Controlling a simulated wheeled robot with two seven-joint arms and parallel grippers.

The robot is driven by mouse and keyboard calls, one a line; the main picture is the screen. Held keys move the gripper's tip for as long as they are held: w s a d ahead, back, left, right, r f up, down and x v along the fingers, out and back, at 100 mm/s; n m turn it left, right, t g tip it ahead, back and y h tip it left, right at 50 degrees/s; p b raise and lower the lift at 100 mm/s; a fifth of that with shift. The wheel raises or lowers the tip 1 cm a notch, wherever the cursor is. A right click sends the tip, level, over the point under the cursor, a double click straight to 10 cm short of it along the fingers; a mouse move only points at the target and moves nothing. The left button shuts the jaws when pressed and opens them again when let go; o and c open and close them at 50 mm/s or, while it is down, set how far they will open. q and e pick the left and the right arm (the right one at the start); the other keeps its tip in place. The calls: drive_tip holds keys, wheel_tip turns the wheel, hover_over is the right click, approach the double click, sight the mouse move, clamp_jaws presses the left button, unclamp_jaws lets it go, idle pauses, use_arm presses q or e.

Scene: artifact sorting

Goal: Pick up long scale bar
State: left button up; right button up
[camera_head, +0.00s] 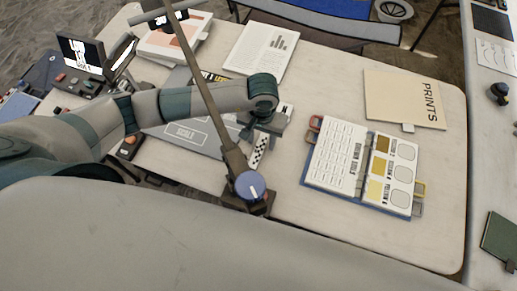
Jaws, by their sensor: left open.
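The long scale bar (260,149), a narrow white strip with dark checks, lies on the table near its middle. My right gripper is out of view.
A dark lamp arm (206,95) with a blue knob (250,186) stands left of the bar. An open sample binder (335,155) lies to the right, a PRINTS folder (403,95) behind it. A printed sheet (261,50) lies at the back. The front right table is clear.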

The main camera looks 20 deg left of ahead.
use_arm(q)
drive_tip(key=shift+c, duration=0.4)
clamp_jaws()
drive_tip(key=shift+r, duration=0.2)
